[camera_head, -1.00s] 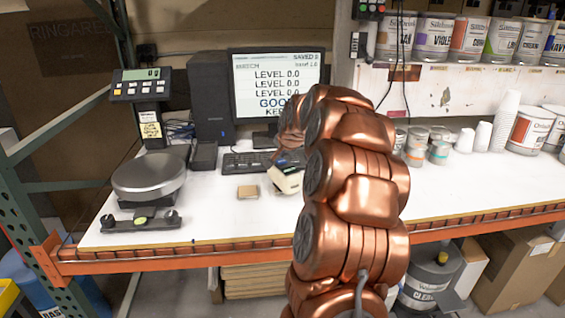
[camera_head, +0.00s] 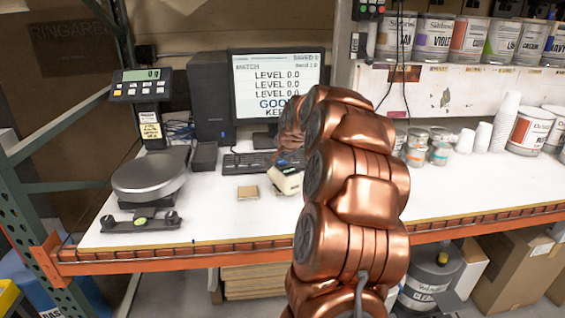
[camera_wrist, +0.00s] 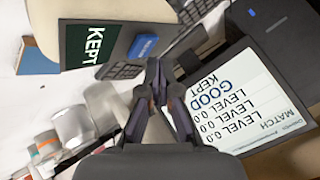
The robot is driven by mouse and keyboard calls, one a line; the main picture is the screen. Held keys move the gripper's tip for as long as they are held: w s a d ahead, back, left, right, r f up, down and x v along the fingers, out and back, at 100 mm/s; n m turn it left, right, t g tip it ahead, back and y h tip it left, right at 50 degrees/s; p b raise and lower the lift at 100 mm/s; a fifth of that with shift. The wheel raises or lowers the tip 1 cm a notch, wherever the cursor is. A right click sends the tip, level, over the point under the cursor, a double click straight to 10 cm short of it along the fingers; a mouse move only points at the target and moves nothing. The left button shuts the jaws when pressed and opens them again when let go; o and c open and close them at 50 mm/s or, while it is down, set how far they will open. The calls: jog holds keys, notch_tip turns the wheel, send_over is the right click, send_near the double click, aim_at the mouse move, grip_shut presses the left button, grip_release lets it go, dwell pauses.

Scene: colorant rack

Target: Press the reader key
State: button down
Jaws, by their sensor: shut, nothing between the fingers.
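The reader is a small cream device (camera_head: 287,180) on the white bench in front of the keyboard, partly behind my arm in the head view. In the wrist view the reader (camera_wrist: 76,43) is large, with a dark green screen that says KEPT. Its blue key (camera_wrist: 142,46) sits beside the screen. My gripper (camera_wrist: 157,78) is shut and empty. In the wrist view its fingertips appear just below the blue key; I cannot tell whether they touch it. In the head view my arm hides the fingers.
A monitor (camera_head: 275,82) with LEVEL and GOOD lines stands behind the keyboard (camera_head: 245,162). A scale (camera_head: 148,180) is at left. Small cans (camera_head: 417,147) and paper cups (camera_head: 507,115) stand at right. A tan block (camera_head: 248,192) lies left of the reader.

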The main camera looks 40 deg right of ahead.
aim_at(282, 162)
jog(key=shift+f, duration=0.15)
jog(key=shift+f+b, duration=0.35)
jog(key=shift+b, duration=0.2)
jog(key=shift+f+b, duration=0.3)
dwell(0.6)
jog(key=shift+r, duration=0.8)
jog(key=shift+w, duration=0.1)
jog(key=shift+r, duration=2.55)
jog(key=shift+a, duration=0.1)
